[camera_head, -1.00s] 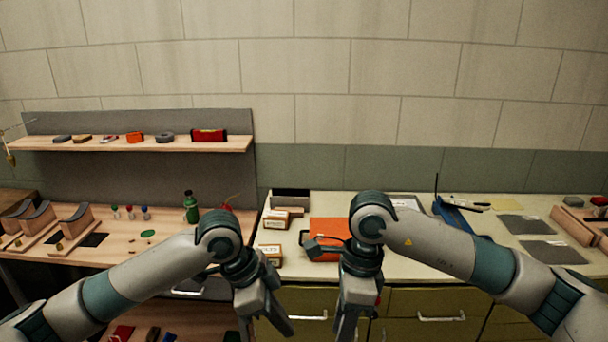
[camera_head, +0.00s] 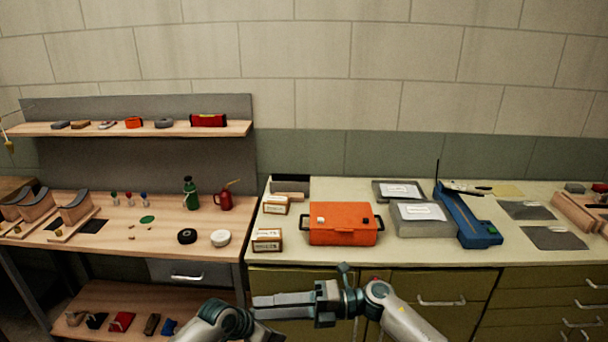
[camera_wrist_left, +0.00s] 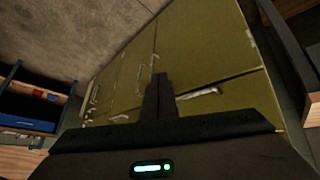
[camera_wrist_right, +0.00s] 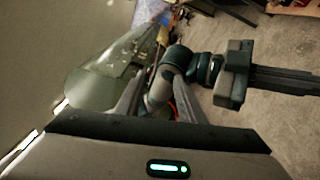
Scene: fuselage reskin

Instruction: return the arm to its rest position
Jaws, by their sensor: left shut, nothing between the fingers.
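My left gripper (camera_wrist_left: 160,82) is shut with nothing between its fingers; in the left wrist view its fingers point towards the olive cabinet fronts. It also shows from outside in the right wrist view (camera_wrist_right: 290,80). In the head view my left arm is low at the bottom edge and its gripper is mostly out of sight. My right gripper (camera_head: 262,306) reaches leftwards in front of the drawers, below the counter edge. In the right wrist view its two fingers (camera_wrist_right: 160,78) stand apart with nothing visible held between them.
An orange toolbox (camera_head: 342,236), small boxes (camera_head: 268,240), grey cases (camera_head: 422,212) and a blue tool (camera_head: 464,216) sit on the counter (camera_head: 400,253). A wooden bench (camera_head: 105,240) with a shelf (camera_head: 80,130) stands left. A lower bench shelf (camera_head: 190,297) is near my left arm.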

